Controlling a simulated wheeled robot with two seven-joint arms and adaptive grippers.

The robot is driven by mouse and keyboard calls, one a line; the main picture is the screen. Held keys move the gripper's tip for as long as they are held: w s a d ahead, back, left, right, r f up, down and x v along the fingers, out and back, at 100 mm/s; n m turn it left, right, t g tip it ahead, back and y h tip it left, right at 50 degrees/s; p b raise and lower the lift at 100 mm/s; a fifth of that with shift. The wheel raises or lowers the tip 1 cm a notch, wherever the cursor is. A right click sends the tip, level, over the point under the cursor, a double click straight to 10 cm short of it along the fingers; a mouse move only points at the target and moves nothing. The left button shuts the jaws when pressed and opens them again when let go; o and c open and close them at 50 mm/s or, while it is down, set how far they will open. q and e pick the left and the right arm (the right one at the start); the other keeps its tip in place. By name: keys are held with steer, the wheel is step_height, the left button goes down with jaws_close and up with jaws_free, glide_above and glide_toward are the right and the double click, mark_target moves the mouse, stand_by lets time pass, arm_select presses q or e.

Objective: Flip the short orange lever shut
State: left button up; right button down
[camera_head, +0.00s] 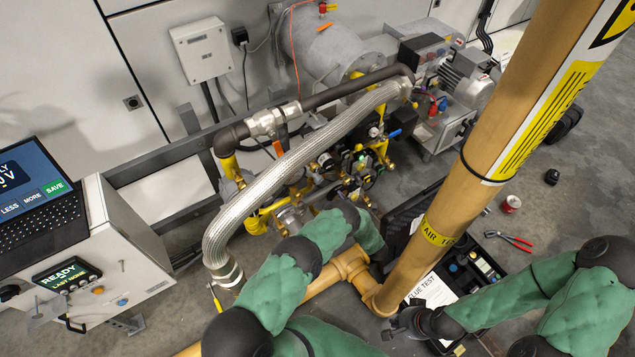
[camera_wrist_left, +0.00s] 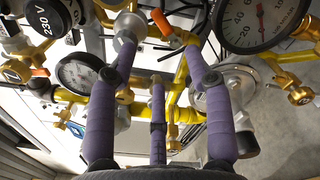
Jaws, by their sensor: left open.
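A short orange lever (camera_wrist_left: 161,21) shows in the left wrist view at the top centre, on brass fittings of the yellow pipework. My left gripper (camera_wrist_left: 160,36) is open, with its purple fingers spread to either side below the lever. The lever lies across the gap between the fingertips, and I cannot tell whether a finger touches it. In the head view my left arm reaches into the valve assembly (camera_head: 362,165), and its fingers are mostly hidden there. My right gripper (camera_head: 405,322) is low at the right, near the white test sheet; its finger opening is unclear.
A braided hose (camera_head: 290,165) arches over the valve assembly. A thick tan pipe (camera_head: 470,185) stands between my arms. Pressure gauges (camera_wrist_left: 262,22) crowd the fingers in the left wrist view. A grey cabinet with a laptop (camera_head: 40,200) stands left. Red pliers (camera_head: 508,241) lie on the floor.

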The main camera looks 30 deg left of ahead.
arm_select(q)
steer(key=w+a+n+b, duration=0.1)
steer(key=w+a+b, duration=0.2)
steer(key=a, duration=0.6)
steer(key=shift+w+a+b, duration=0.2)
steer(key=shift+w+b, duration=0.1)
steer(key=shift+w, duration=0.9)
jaws_close()
